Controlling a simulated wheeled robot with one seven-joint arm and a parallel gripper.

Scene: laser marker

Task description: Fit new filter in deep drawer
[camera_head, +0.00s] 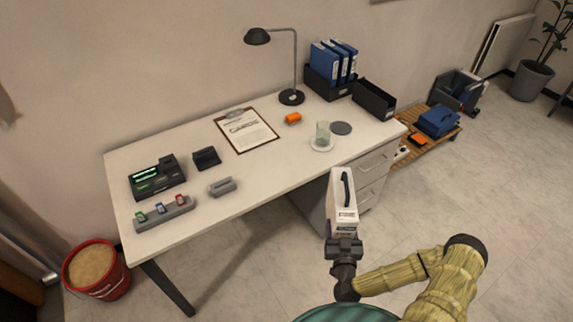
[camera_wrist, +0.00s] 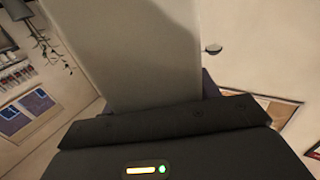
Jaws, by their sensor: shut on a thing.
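My gripper (camera_head: 344,240) is shut on a white box-shaped unit (camera_head: 343,205), which looks like the filter. The unit has a black handle and a printed label, and is held upright in front of the desk's right end. In the wrist view the unit's pale side (camera_wrist: 130,50) fills the upper middle, above the dark gripper body. The drawer cabinet (camera_head: 372,178) stands under the right end of the desk, behind and right of the unit. Its visible drawer fronts look shut. The unit hides part of the cabinet.
The white desk (camera_head: 190,232) carries a lamp (camera_head: 291,97), clipboard (camera_head: 247,131), glass on a saucer (camera_head: 322,138), black device (camera_head: 156,179) and binders (camera_head: 333,62). A red bucket (camera_head: 97,270) stands at left. A wooden pallet (camera_head: 408,155) with a blue case lies right. The floor in front is clear.

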